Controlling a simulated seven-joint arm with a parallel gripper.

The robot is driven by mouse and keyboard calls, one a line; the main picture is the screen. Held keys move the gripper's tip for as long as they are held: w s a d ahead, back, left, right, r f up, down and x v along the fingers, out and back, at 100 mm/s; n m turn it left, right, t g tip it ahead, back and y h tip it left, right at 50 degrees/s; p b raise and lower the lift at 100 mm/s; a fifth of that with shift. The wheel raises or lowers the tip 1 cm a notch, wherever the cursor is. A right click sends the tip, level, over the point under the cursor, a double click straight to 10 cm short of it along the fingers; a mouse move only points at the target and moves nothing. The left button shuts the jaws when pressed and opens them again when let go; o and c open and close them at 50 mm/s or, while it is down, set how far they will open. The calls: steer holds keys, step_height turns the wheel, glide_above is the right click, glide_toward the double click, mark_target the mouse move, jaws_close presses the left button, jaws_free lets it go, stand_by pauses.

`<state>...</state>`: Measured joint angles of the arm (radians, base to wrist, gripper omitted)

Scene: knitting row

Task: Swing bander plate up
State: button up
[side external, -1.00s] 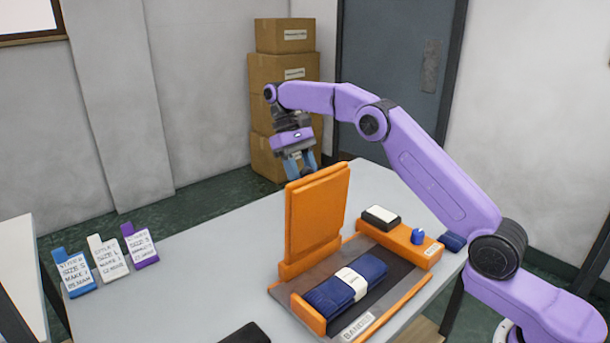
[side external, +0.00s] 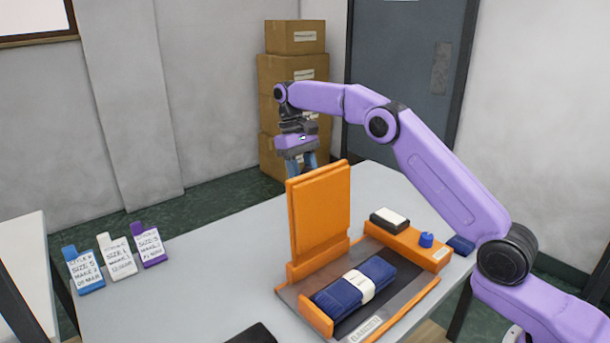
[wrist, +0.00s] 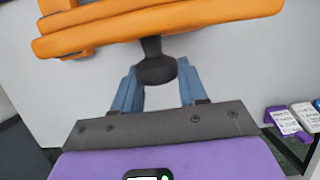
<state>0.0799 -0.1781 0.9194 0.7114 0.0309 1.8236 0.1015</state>
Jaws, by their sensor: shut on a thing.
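The orange bander plate (side external: 319,213) stands nearly upright at the left side of the bander (side external: 432,290). A folded navy bundle (side external: 340,297) with a white band (side external: 358,286) lies on the bander's dark bed. My gripper (side external: 301,166) is behind the plate in the side view, and its fingertips are partly hidden there. In the wrist view, my blue fingers (wrist: 158,85) are on either side of the black knob (wrist: 155,68) under the orange plate (wrist: 165,25), and they are shut on it.
A black and white pad (side external: 390,219) and a blue knob (side external: 426,240) sit on the bander's orange back rail. Three labelled cards (side external: 117,260) stand at the left of the grey table (side external: 210,285). Cardboard boxes (side external: 295,80) are stacked behind. The table between cards and bander is mostly clear.

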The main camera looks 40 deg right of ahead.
steer(key=shift+w+f, duration=0.1)
steer(key=shift+w, duration=0.05)
steer(key=shift+w+f+t, duration=0.3)
steer(key=shift+w+t, duration=0.1)
steer(key=shift+w, duration=0.15)
steer(key=shift+w+f+t, duration=0.25)
steer(key=shift+w+t, duration=0.15)
steer(key=shift+w, duration=0.15)
steer(key=shift+w+f, duration=0.15)
steer(key=shift+w, duration=0.1)
steer(key=shift+c, duration=0.5)
jaws_close()
steer(key=o, duration=0.9)
jaws_free()
step_height(320, 180, up, 6)
steer(key=shift+r, duration=0.1)
